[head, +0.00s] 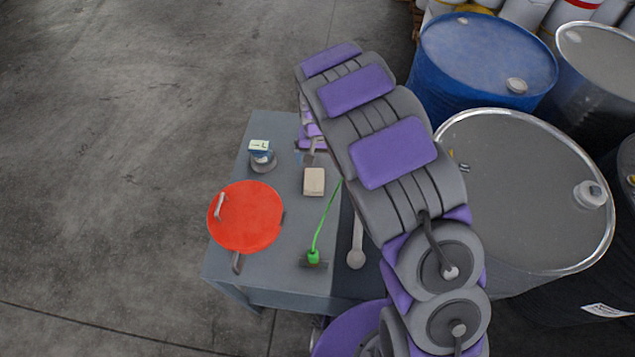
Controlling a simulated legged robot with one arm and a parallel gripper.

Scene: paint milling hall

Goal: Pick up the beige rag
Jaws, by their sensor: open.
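The beige rag (314,182) looks like a small folded block. My arm reaches over the table from the lower right and covers part of the table's right side. My gripper (308,157) is at the end of the arm, mostly hidden by it, just beyond the rag in the picture. It is open and nothing shows between its fingers. I cannot tell its height above the table.
A red round lid or pan (245,216) lies left of the rag. A small labelled jar (262,155) stands behind it. Drums (525,190) crowd the right; the left floor is clear.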

